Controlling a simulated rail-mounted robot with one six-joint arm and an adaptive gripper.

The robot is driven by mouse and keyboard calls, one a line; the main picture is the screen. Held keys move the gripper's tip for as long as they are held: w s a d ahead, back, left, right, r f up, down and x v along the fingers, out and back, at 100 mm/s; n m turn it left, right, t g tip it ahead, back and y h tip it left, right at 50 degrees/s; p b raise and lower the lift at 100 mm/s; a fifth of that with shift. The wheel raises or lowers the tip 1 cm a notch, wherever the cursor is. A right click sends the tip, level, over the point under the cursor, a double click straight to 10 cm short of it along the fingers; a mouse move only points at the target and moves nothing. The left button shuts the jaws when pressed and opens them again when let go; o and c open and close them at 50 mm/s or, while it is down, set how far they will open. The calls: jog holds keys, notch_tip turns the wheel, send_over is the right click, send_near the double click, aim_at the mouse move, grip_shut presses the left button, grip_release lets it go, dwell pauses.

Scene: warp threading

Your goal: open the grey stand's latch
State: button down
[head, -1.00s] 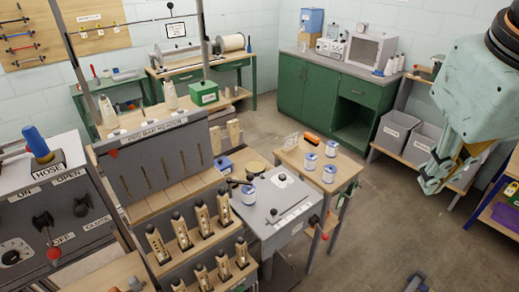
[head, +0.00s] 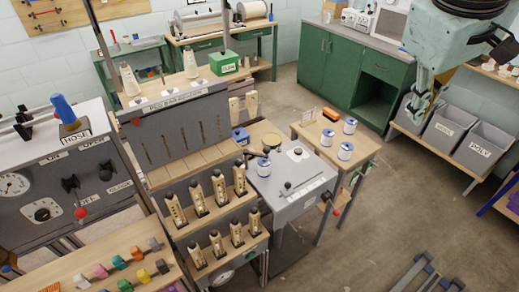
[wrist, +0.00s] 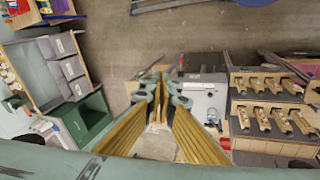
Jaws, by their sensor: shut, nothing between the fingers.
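The grey stand (head: 285,211) is a box with a flat grey top, standing right of the peg rack in the head view. A slim latch bar (head: 304,187) with a dark knob lies across its top, and a white label is on its front. A blue-and-white spool (head: 264,167) sits at its back left corner.
A wooden side table (head: 362,147) with several spools stands right of the stand. The grey peg rack (head: 180,135) and stepped rows of wooden pegs stand at its left. Grey bins (head: 485,150) sit on a shelf at far right. Open floor (head: 390,215) lies between.

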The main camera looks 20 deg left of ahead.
jog(key=w+a+f+n+h+p, duration=0.1)
jog(key=w+a+f+n, duration=0.3)
jog(key=w+a, duration=0.4)
jog(key=w+a+f+n+p, duration=0.1)
jog(key=w+a+f+n, duration=0.4)
jog(key=w, duration=0.5)
jog(key=s+a+f+n+t, duration=0.1)
jog(key=s+a+f+n, duration=0.2)
jog(key=a, duration=0.8)
jog(key=s+a+f+n+t+h+b, duration=0.1)
jog(key=s+a+f+n, duration=0.3)
jog(key=a, duration=0.7)
jog(key=s+a+f+n, duration=0.3)
jog(key=a+f+n, duration=0.3)
jog(key=a, duration=0.5)
jog(key=shift+s+a+f+t+h+b, duration=0.15)
jog(key=shift+s+a+t+h+b, duration=0.15)
jog(key=shift+s+a+t+h, duration=0.1)
jog(key=shift+w+d+f, duration=0.1)
jog(key=b, duration=0.2)
send_near(266, 155)
jog(key=x, duration=0.4)
jog(key=shift+w, duration=0.1)
